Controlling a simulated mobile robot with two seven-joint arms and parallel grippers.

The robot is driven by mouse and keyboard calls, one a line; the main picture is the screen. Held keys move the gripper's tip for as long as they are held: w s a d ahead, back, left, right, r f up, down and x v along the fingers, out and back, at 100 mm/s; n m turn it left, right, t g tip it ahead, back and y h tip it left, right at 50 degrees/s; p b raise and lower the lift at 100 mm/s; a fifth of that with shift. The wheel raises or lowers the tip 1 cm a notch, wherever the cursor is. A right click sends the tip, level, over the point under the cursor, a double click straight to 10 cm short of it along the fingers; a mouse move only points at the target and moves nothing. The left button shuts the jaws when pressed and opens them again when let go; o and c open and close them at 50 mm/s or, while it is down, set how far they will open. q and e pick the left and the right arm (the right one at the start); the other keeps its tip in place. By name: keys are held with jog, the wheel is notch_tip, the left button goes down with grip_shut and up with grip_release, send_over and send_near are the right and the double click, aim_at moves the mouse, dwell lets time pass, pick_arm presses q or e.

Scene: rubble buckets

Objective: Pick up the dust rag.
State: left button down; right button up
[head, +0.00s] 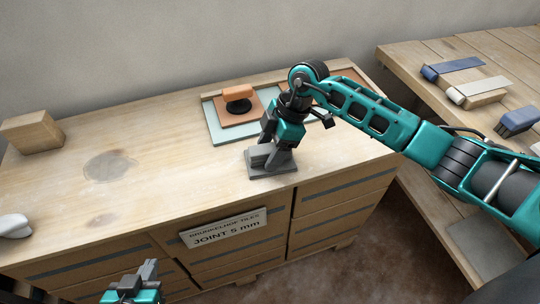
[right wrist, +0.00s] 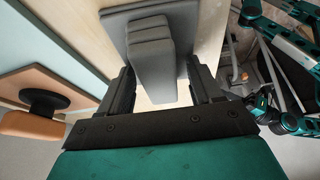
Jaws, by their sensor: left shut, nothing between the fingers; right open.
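A grey, layered block that looks like the folded dust rag (head: 272,171) lies on the wooden worktop near its front edge. It also shows in the right wrist view (right wrist: 150,50), with a wide flat base and a narrower raised part. My right gripper (head: 264,150) is just above it and open. In the right wrist view its two fingers (right wrist: 163,82) stand on either side of the raised part, apparently with gaps. My left gripper (head: 148,270) is shut and empty, low in front of the cabinet, away from the rag.
A wooden block (head: 32,132) and a white rounded object (head: 14,226) sit at the left. A slatted bench (head: 425,58) with several tools stands right. The worktop's middle is clear.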

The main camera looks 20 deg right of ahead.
aim_at(270, 148)
jog(key=shift+c, duration=0.2)
pick_arm(q)
jog(key=shift+s, duration=0.1)
pick_arm(e)
jog(key=c, duration=1)
pick_arm(q)
jog(key=shift+f, duration=0.15)
